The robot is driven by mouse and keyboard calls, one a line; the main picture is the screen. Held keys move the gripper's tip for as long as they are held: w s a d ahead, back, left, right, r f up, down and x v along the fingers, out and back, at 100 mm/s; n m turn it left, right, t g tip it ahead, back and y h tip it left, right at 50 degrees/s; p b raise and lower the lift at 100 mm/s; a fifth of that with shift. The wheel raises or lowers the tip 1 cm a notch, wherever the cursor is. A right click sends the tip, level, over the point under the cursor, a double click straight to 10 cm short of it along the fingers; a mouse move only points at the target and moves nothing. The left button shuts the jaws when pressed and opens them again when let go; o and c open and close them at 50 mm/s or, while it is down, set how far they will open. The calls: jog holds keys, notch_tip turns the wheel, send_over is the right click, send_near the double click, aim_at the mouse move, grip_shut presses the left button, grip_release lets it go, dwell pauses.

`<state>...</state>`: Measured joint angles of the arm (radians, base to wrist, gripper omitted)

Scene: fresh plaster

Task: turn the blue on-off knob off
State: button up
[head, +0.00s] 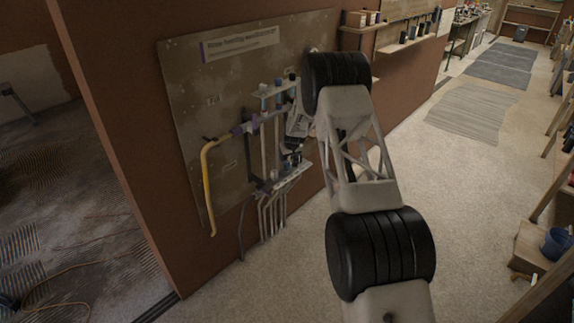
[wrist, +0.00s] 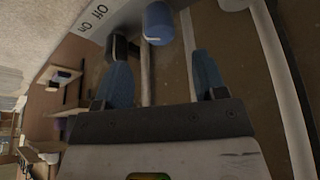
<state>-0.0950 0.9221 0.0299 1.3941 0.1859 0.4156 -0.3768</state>
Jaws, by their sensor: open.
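The blue knob (wrist: 158,22) shows at the top of the wrist view, on a grey plate marked "Off" and "On" (wrist: 92,18). A small pale mark shows on its near edge. My gripper (wrist: 160,55) is open, with one blue-grey finger on each side and nothing between the tips except background. The knob lies just beyond the fingertips, roughly in line with the gap, and looks apart from them. In the head view, my gripper is at the pipe panel (head: 190,80), partly hidden by my arm. I cannot tell which part there is the knob.
A yellow pipe (head: 207,180) and several pale pipes run down the panel on the brown wall. Shelves with small items (head: 400,42) hang to the right. The floor between is clear.

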aim_at(287, 163)
jog(key=shift+x, duration=3.7)
jog(key=c, duration=0.9)
jog(key=shift+m+h, duration=0.7)
jog(key=shift+m, duration=0.8)
jog(key=o, duration=0.9)
